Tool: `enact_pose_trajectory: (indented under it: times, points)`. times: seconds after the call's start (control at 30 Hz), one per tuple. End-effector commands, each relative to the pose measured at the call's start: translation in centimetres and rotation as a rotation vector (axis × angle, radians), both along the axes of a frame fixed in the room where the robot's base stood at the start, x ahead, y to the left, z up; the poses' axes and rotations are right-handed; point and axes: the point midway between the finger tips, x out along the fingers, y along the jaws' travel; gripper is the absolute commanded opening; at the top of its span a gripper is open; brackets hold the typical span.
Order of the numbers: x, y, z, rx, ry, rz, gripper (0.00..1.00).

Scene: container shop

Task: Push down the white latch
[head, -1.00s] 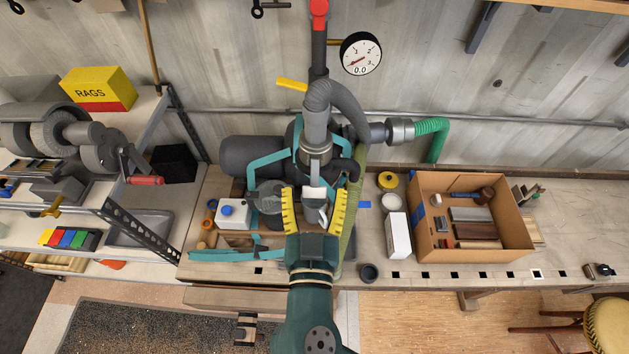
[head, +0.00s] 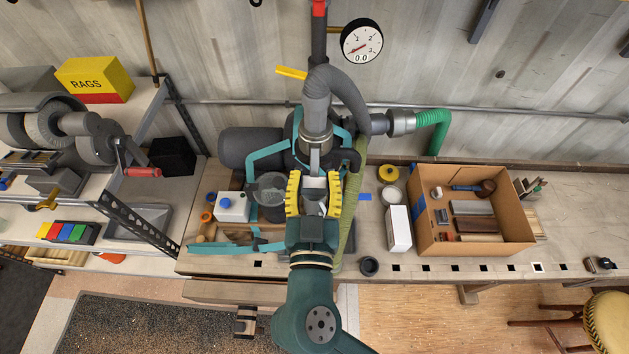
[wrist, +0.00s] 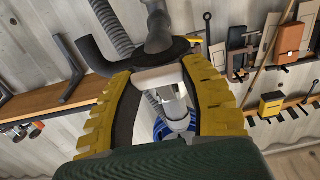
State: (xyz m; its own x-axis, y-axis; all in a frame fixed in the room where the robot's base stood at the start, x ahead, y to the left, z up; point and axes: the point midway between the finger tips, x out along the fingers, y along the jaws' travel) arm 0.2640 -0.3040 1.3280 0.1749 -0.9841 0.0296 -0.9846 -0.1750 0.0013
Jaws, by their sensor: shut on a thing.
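The white latch (wrist: 158,78) shows in the wrist view as a pale bar between my fingertips, touching both fingers. In the head view the latch (head: 314,183) is a small pale patch between the yellow fingers, mostly hidden. My gripper (head: 314,184) is shut on it, at the front of the grey and teal machine on the bench. In the wrist view my gripper (wrist: 158,80) has yellow ridged fingers on either side of the bar. Pale metal and a blue round part show below the bar.
The grey hose (head: 348,95) arches close above my gripper. A white box (head: 398,230) and an open cardboard box (head: 475,248) stand to the right.

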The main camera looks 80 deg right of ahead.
Motion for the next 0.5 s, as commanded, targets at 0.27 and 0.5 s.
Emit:
enact_pose_trajectory:
  times: [0.27,0.5]
  points:
    - [0.08,-0.52,-1.46,-0.119,-0.027,0.0,0.09]
    - [0.12,-0.78,-0.97,-0.185,-0.035,0.0,0.09]
